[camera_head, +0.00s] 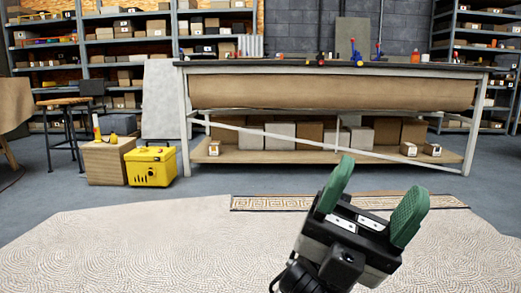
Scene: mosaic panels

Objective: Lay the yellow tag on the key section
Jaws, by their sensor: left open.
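The key section (270,203) is a tan strip with a dark Greek-key pattern at the far edge of the pale mosaic panel (130,245). Its middle is partly hidden behind my left gripper (384,181). That gripper has green fingertips spread apart, with nothing visible between them, and appears in front of the panel and the strip. I cannot make out a yellow tag in this view. My right gripper is not in view.
A long workbench (330,68) with brown boxes on its lower shelf stands behind the panel. A yellow toolbox (151,166) and a cardboard box (107,162) are on the floor at left. Grey floor lies between panel and bench. Shelves line the back.

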